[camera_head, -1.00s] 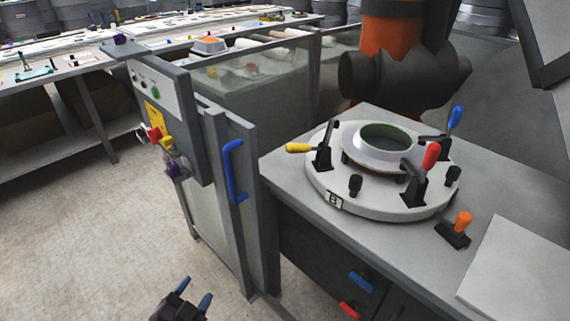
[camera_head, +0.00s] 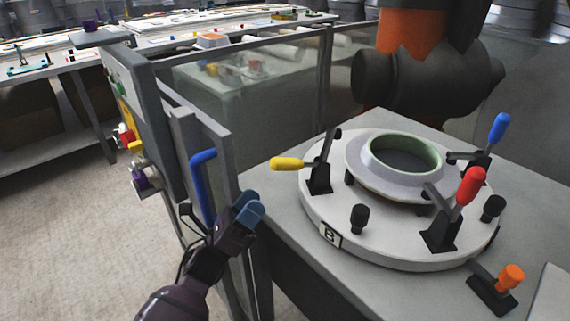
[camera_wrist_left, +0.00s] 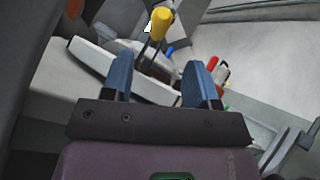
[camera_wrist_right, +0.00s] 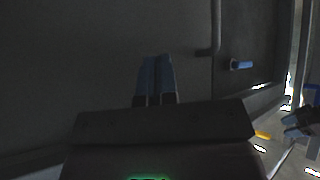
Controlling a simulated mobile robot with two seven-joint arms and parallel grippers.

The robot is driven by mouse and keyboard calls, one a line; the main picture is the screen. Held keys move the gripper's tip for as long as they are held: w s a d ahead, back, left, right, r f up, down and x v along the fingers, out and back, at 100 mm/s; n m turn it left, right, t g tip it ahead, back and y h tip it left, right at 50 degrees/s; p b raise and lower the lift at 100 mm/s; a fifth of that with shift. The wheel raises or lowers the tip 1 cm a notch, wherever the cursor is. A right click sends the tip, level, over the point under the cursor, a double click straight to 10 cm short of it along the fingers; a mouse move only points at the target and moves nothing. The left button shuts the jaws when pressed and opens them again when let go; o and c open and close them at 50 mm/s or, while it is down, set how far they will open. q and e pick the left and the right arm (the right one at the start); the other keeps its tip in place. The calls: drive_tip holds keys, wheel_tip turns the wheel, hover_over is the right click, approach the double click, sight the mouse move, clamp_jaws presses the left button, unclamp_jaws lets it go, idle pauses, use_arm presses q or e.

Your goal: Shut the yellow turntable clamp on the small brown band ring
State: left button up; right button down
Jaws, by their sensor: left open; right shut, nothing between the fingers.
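The yellow clamp handle (camera_head: 287,163) points out level to the left from the turntable (camera_head: 395,250), and its black clamp arm stands up, clear of the ring. The ring (camera_head: 365,165) sits mid-turntable. It looks pale grey with a greenish inside, not clearly brown. My left gripper (camera_head: 247,206) is open and empty, left of the turntable, below and left of the yellow handle. In the left wrist view the handle (camera_wrist_left: 160,22) shows beyond the open fingers (camera_wrist_left: 158,82). My right gripper (camera_wrist_right: 155,80) is shut and empty before a dark surface, outside the head view.
A red-handled clamp (camera_head: 471,187) and a blue-handled clamp (camera_head: 499,128) stand upright with arms toward the ring. An orange-handled clamp (camera_head: 511,276) is on the bench's front right. A blue door handle (camera_head: 201,185) is close behind my left gripper. A black machine (camera_head: 430,80) is behind.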

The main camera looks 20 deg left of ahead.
sight(278, 170)
use_arm(q)
drive_tip(key=x, duration=1)
drive_tip(key=shift+w+d+r+p, duration=0.15)
drive_tip(key=shift+w+r+p, duration=0.1)
drive_tip(key=shift+p, duration=0.1)
drive_tip(key=shift+s, duration=0.1)
drive_tip(key=shift+c, duration=0.3)
clamp_jaws()
